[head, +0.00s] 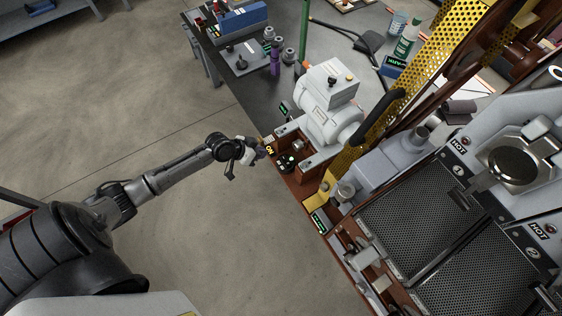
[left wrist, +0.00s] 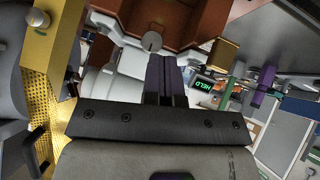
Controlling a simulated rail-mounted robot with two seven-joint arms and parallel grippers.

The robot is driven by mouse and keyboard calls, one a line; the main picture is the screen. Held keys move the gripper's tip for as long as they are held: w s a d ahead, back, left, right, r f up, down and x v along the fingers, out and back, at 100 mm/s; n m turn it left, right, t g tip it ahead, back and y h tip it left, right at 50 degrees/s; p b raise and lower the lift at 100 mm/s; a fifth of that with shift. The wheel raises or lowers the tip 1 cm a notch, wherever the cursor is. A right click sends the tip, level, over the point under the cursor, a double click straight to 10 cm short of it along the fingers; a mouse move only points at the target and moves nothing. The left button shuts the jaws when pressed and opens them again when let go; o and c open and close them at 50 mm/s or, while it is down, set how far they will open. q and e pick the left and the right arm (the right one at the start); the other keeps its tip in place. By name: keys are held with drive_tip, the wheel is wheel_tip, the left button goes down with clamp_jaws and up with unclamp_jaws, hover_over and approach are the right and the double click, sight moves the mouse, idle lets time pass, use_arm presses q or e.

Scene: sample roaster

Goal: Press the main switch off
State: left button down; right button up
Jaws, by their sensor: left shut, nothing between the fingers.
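In the left wrist view the two dark fingers (left wrist: 165,72) lie together, pointing at the brown base. A round grey knob (left wrist: 152,41) shows just past their tips; a gap or contact cannot be judged. A black plate with small knobs (head: 287,162) sits right of the label. Which part is the main switch is not clear; the gripper may hide some of it. My right gripper is not in view.
A grey motor (head: 330,108) stands on the base behind the label. A yellow perforated guard (head: 428,58) and black mesh trays (head: 410,210) lie to the right. A dark bench (head: 250,82) with tools is behind. The floor (head: 150,95) at left is clear.

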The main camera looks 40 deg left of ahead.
use_arm(q)
drive_tip(key=b, duration=0.2)
hover_over(287, 163)
drive_tip(key=s+a, duration=0.2)
wheel_tip(287, 163, down, 7)
drive_tip(key=shift+s+r, duration=0.1)
drive_tip(key=f, duration=0.2)
drive_tip(key=shift+d+f+b, duration=0.3)
drive_tip(key=shift+d+f, duration=0.05)
drive_tip(key=shift+f, duration=0.05)
drive_tip(key=shift+s+f, duration=0.1)
drive_tip(key=shift+f, duration=0.2)
drive_tip(key=shift+d+f, duration=0.1)
drive_tip(key=shift+f, duration=0.2)
